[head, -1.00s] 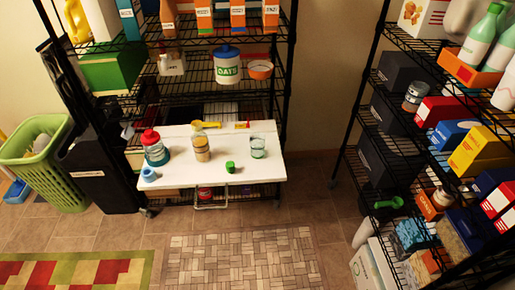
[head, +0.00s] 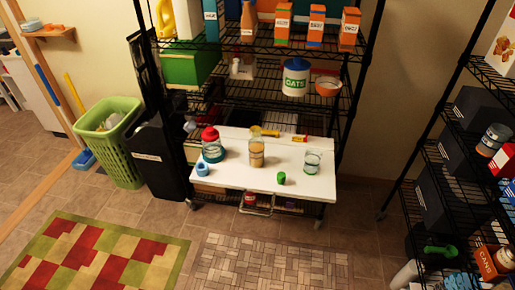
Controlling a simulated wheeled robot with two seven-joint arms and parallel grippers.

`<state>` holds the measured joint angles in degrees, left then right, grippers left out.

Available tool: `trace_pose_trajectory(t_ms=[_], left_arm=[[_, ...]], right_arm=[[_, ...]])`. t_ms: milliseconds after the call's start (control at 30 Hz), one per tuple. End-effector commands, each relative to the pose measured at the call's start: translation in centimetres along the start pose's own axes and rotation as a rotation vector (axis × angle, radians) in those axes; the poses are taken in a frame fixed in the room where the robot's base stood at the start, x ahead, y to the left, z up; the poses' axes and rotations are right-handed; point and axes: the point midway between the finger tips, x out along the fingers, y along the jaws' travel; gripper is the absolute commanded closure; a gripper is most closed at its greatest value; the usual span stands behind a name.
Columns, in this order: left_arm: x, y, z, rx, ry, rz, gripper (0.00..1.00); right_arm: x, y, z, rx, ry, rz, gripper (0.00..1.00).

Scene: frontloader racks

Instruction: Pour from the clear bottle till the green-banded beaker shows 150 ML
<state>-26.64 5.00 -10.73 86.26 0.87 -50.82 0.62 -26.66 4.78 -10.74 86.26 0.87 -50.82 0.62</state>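A clear bottle (head: 256,152) with pale tan contents stands upright near the middle of the white pull-out table (head: 230,180). A clear beaker (head: 312,161) with a green band stands to its right on the same table. Its markings and level are too small to read. A green cap-like piece (head: 281,178) lies between them, nearer the front edge. Neither of my grippers is in the head view.
A red-lidded jar (head: 211,143) and a small blue item (head: 202,169) are at the table's left. A yellow scoop (head: 262,132) lies at the back. Shelving with an oats canister (head: 296,77) rises behind. The floor in front is clear, with a checked rug (head: 90,255).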

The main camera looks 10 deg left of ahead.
Motion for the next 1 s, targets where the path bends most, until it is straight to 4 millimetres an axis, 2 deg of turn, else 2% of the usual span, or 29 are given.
trace_pose_trajectory(t_ms=[500, 800, 967, 1000], left_arm=[[0.0, 0.0, 0.1, 0.0, -0.001, 0.0, 0.45], [0.0, 0.0, 0.1, 0.0, -0.001, 0.0, 0.45], [-0.2, 0.0, 0.0, 0.002, -0.001, -0.001, 0.16], [-0.5, 0.0, -0.1, 0.002, 0.001, -0.001, 0.13]], right_arm=[[0.0, 0.8, 0.2, -0.006, -0.002, 0.009, 0.64], [0.0, 0.5, 0.1, -0.004, -0.001, 0.005, 0.64], [-0.1, -0.1, -0.2, 0.001, 0.003, -0.001, 0.64], [-0.1, -0.4, -0.4, 0.002, 0.006, -0.004, 0.64]])
